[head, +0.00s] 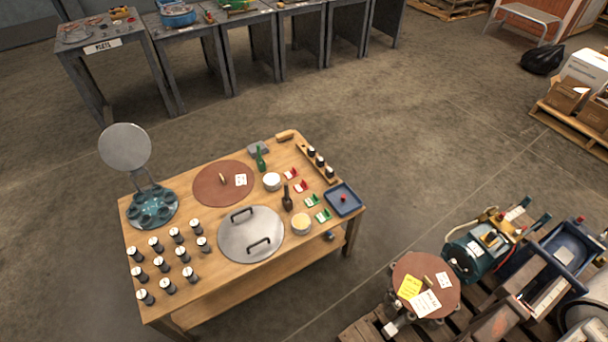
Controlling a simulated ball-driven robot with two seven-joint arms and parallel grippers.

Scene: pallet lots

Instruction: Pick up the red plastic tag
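Two small red and white pieces that look like tags lie on the wooden table near its right side, an upper red tag (291,174) and a lower red tag (302,187). Two similar green and white tags, an upper one (312,201) and a lower one (323,215), lie in the same slanting row. A blue tray (331,191) at the table's right corner holds a small red item (343,198), too small to identify. Neither of my grippers is in view.
The wooden table (190,258) also carries a grey lidded disc (237,236), a brown disc (212,193), a green bottle (261,161), a white bowl (272,182) and several dark cylinders. A pallet of machines (480,255) stands at right. Concrete floor (400,130) is open beyond.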

